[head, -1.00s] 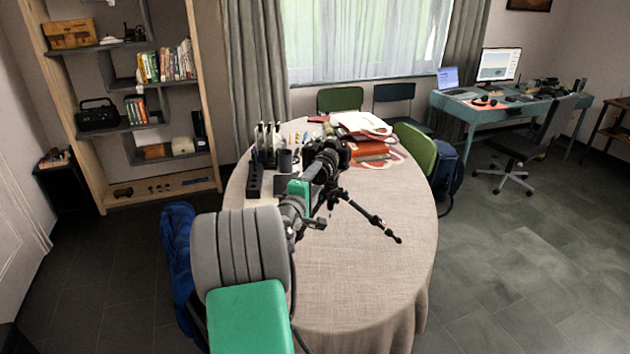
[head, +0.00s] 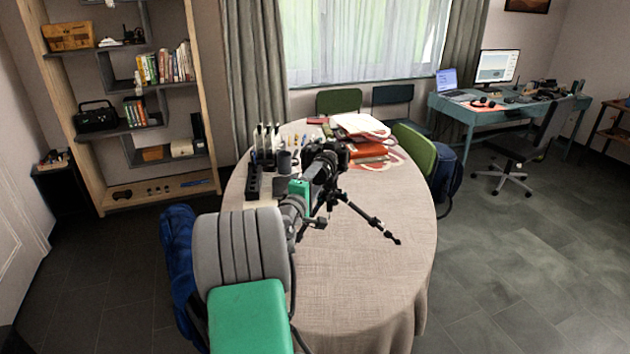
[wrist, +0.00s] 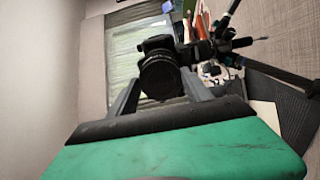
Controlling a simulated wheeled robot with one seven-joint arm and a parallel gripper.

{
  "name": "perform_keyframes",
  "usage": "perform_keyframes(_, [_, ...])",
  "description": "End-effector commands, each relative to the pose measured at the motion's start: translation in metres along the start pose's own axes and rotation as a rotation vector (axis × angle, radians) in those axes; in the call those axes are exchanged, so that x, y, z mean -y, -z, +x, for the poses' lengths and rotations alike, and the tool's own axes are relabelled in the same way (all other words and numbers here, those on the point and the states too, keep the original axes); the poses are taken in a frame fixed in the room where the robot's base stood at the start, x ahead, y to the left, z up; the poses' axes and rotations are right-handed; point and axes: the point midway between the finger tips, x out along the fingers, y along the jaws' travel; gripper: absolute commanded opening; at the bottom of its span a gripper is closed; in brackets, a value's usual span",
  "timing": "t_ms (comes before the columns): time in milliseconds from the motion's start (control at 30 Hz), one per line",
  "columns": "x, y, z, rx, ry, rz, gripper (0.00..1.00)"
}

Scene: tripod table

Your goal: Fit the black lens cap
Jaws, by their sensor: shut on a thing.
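The black camera (head: 338,150) stands on a black tripod (head: 374,222) on the round table. In the wrist view the camera body (wrist: 155,45) faces me, with its lens side towards my fingers. My gripper (wrist: 160,88) is shut on the black lens cap (wrist: 160,80), a dark round disc between the fingertips. The cap is right in front of the lens and overlaps it in the picture. I cannot tell whether it touches the lens or is seated. In the head view my arm hides the fingertips and the cap.
A black holder (head: 253,184) and a dark cup (head: 284,161) stand to the left of the camera. Red and white bags (head: 362,135) lie behind it. The tablecloth (head: 370,290) is bare at the front right. A green chair (head: 414,150) stands at the right edge.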

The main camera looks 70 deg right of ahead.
Motion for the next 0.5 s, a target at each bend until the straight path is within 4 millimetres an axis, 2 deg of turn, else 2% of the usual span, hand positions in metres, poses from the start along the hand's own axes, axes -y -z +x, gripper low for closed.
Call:
perform_keyframes(367, [0.0002,-0.0001,0.0002,0.000,0.000,0.001,0.12])
perform_keyframes(400, [0.0002,-0.0001,0.0002,0.000,0.000,0.001,0.59])
perform_keyframes(500, [0.0002,-0.0001,0.0001,0.000,0.000,0.000,0.67])
